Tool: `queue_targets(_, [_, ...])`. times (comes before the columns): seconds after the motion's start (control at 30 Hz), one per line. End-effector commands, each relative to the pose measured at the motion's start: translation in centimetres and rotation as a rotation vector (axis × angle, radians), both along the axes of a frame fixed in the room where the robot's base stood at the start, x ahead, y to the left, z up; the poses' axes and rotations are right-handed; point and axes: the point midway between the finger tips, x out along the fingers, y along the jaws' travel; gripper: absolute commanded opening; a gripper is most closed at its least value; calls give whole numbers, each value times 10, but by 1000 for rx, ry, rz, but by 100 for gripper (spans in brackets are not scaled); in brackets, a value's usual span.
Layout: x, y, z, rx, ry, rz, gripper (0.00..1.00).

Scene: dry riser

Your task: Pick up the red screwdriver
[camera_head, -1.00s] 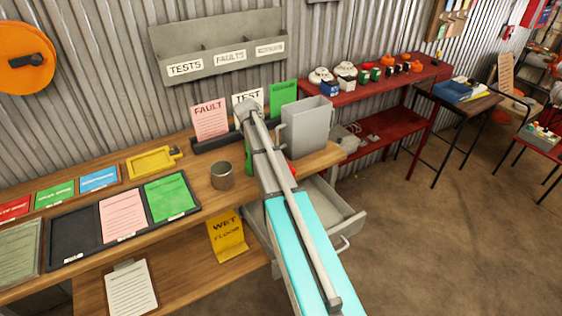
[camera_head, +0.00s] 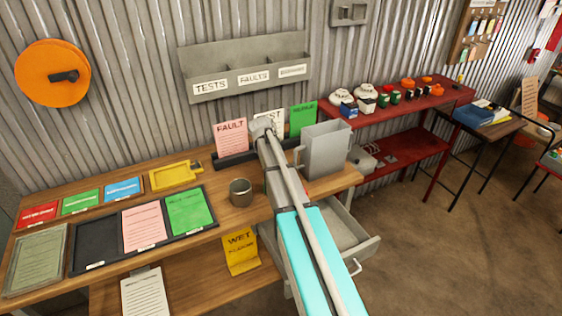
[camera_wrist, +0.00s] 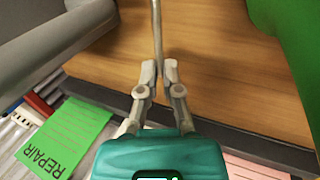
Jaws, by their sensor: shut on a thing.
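My gripper (camera_wrist: 158,72) is in the wrist view with its two fingertips close together, shut on a thin metal shaft. I take this shaft to be the red screwdriver (camera_wrist: 157,28); it runs from between the fingertips to the top edge of the picture. No red handle shows in the wrist view. In the head view my arm reaches over the wooden bench and hides the fingertips and the screwdriver.
A grey metal container (camera_head: 325,150) stands right of my arm, close by. A large green thing (camera_wrist: 300,50) is near the gripper. An open drawer (camera_head: 345,235) juts out below.

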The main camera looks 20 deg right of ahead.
Motion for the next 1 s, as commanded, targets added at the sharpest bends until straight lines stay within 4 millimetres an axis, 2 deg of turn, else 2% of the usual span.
queue_targets(0.03, [0, 0, 12, 0, 0, 0, 0])
queue_targets(0.6, [0, 0, 80, 0, 0, 1, 0])
queue_targets(1.0, [0, 0, 110, 0, 0, 1, 0])
